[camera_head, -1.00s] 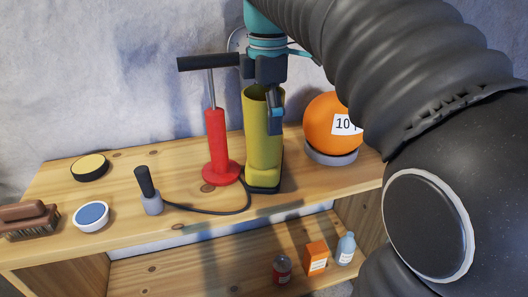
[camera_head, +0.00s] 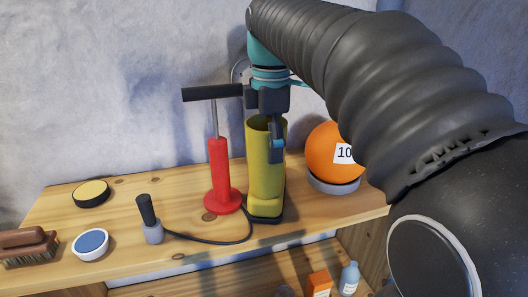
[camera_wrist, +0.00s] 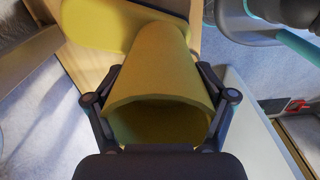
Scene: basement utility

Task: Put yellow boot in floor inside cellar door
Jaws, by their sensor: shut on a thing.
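The yellow boot (camera_head: 266,175) stands upright on the wooden shelf top, between the red pump and the orange ball, with its dark sole on or very near the wood. My gripper (camera_head: 277,146) comes down from above and is shut on the boot's upper shaft. In the wrist view the boot (camera_wrist: 155,75) fills the middle, its open top facing the camera. The fingers of my gripper (camera_wrist: 160,108) press on both sides of the shaft. The cellar door and the floor inside it are not recognisable in these views.
A red pump (camera_head: 220,175) with a black handle and hose stands close left of the boot. An orange ball (camera_head: 332,152) sits on a grey base at right. A brush (camera_head: 28,245), two round tins and a small black-handled item lie left. Bottle (camera_head: 349,278) and orange box below.

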